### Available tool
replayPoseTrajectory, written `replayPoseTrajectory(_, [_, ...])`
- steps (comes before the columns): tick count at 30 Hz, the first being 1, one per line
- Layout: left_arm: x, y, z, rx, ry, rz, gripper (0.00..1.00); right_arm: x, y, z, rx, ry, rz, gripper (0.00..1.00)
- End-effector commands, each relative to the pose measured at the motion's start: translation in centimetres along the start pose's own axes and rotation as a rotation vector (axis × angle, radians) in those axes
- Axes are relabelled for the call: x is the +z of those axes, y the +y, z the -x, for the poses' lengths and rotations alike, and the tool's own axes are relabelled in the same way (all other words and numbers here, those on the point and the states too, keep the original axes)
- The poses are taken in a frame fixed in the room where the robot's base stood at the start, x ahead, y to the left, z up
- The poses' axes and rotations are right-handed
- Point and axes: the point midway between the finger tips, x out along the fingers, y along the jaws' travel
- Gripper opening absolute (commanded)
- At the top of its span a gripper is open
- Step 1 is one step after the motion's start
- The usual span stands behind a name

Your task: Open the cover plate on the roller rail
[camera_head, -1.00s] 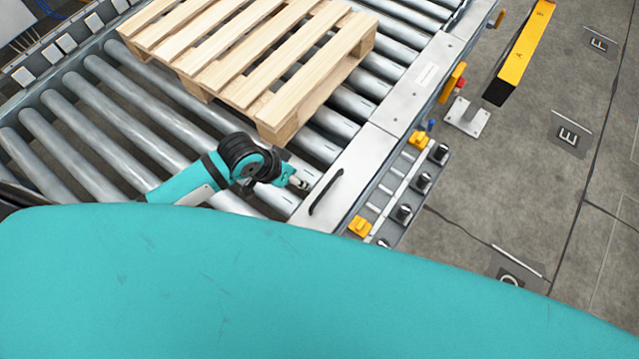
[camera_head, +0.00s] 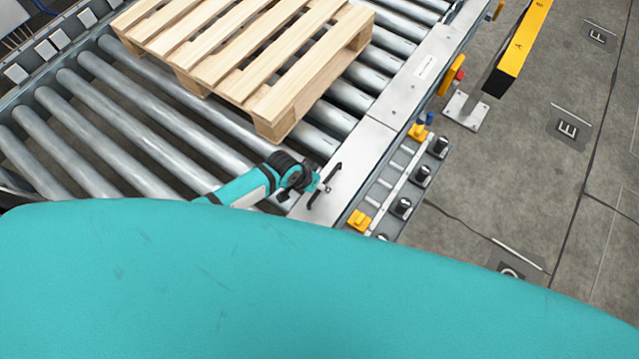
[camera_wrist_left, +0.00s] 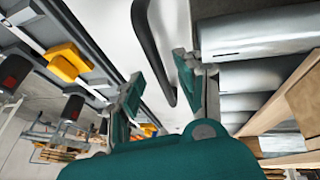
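The cover plate (camera_head: 352,160) is a light metal plate on the right side rail of the roller conveyor. A black bar handle (camera_head: 336,178) stands on it. My left gripper (camera_head: 324,188) reaches in over the rollers and has its fingertips at the handle. In the left wrist view the handle (camera_wrist_left: 158,55) runs down between the two spread fingers of the left gripper (camera_wrist_left: 160,85). The fingers are open and do not appear closed on it. The plate looks flat in the rail. My right gripper is not in view.
A wooden pallet (camera_head: 250,60) lies on the rollers behind my left arm. Yellow clips (camera_head: 359,220) and black knobs (camera_head: 403,207) line the outer side of the rail. A yellow-black post (camera_head: 517,50) stands on the floor at right.

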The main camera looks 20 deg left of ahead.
Motion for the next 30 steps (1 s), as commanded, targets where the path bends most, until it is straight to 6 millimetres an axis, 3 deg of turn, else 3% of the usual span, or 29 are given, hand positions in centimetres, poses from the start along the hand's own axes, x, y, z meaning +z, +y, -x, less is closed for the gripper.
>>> replayPoseTrajectory(10, [-0.03,0.05,-0.49,0.001,0.001,-0.001,0.36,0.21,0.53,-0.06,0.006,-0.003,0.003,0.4])
replayPoseTrajectory(19, [0.0,0.03,-0.47,0.0,0.0,0.0,0.0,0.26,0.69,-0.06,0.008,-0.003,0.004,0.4])
replayPoseTrajectory(30, [0.01,0.01,-0.46,0.0,0.0,0.0,0.0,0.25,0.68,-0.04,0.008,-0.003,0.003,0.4])
